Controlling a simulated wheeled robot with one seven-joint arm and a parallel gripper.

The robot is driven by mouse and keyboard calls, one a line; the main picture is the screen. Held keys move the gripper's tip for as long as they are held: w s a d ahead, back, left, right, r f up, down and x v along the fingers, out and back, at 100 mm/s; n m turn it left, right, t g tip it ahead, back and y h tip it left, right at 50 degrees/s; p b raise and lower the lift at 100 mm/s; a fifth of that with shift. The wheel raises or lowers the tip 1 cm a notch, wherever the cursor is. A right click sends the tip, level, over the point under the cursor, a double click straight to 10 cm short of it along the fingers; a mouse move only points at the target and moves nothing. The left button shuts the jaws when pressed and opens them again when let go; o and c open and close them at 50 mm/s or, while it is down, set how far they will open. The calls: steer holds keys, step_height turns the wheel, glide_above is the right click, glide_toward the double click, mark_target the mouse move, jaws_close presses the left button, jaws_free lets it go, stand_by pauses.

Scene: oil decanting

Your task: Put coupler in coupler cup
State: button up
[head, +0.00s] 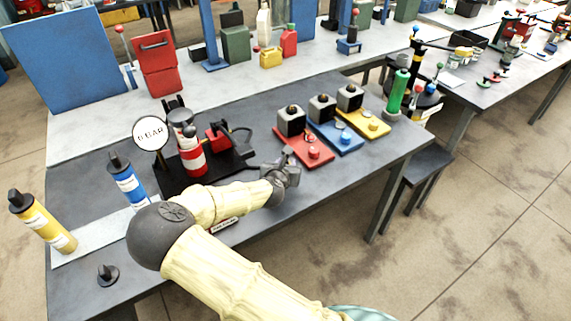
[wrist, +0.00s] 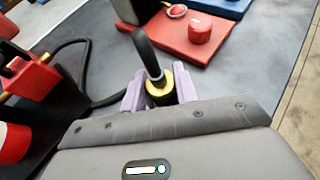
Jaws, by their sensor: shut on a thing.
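My gripper (head: 287,168) is over the dark table, just in front of the red base. In the wrist view its two purple pads (wrist: 159,96) are shut on the coupler (wrist: 157,82), a brass-yellow ring with a dark centre. A black stem rises from it, leaning slightly left. The coupler is too small and covered to make out in the head view. I cannot identify the coupler cup with certainty in either view.
A red base (head: 304,150), a blue base (head: 338,139) and a yellow base (head: 366,124), each with a block and knob, stand beyond my gripper. Left are a black plate (head: 186,181) with a red-and-white cylinder (head: 190,155), and a black hose (wrist: 86,75). Right of my gripper the table is clear.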

steer(key=o, duration=1.1)
steer(key=shift+c, duration=0.2)
steer(key=shift+r, duration=0.1)
steer(key=v, duration=1.2)
